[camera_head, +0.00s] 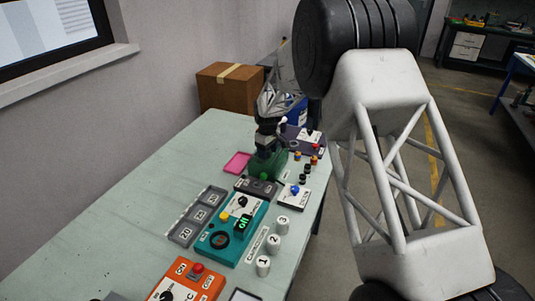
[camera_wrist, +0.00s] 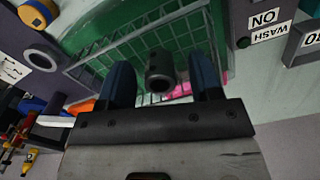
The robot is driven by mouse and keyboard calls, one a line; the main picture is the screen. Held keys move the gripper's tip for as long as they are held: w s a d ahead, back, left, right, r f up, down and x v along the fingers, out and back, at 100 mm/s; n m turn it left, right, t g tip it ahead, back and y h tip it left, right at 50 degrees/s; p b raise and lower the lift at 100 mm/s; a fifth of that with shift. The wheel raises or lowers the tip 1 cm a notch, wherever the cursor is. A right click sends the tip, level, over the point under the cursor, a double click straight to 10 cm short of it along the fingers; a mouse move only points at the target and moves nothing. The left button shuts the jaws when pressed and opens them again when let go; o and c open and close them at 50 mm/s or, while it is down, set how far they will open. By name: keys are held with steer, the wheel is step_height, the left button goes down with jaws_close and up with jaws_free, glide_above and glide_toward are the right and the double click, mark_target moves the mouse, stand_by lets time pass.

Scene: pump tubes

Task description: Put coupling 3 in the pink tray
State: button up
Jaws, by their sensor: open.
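The pink tray (camera_head: 238,163) lies on the table beside the green unit, and a strip of pink shows behind the fingers in the wrist view (camera_wrist: 180,90). My gripper (camera_head: 266,148) is low over the green unit (camera_head: 283,158). In the wrist view its two dark blue fingers are open, one on each side of a dark, hollow cylindrical coupling (camera_wrist: 160,68). I cannot tell whether they touch it, and I see no number on it. A wire basket (camera_wrist: 105,48) over green lies behind it. A white cylinder marked 3 (camera_head: 282,225) stands nearer on the table.
White cylinders marked 2 (camera_head: 273,243) and 1 (camera_head: 263,265) stand near the table's right edge. A teal control box (camera_head: 222,242), an orange box (camera_head: 183,283) and a grey compartment tray (camera_head: 190,222) fill the front. The table's left side is clear.

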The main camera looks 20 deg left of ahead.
mark_target(268, 150)
jaws_close()
steer(key=shift+r, duration=0.15)
steer(key=shift+r, duration=0.9)
steer(key=shift+s+d+r, duration=0.15)
steer(key=shift+s+r, duration=0.1)
steer(key=shift+r, duration=0.5)
steer(key=s+d+r, duration=0.1)
steer(key=s+d, duration=0.7)
steer(key=s, duration=0.4)
steer(key=shift+s+d+r, duration=0.2)
steer(key=shift+s+d, duration=0.15)
steer(key=shift+d, duration=0.05)
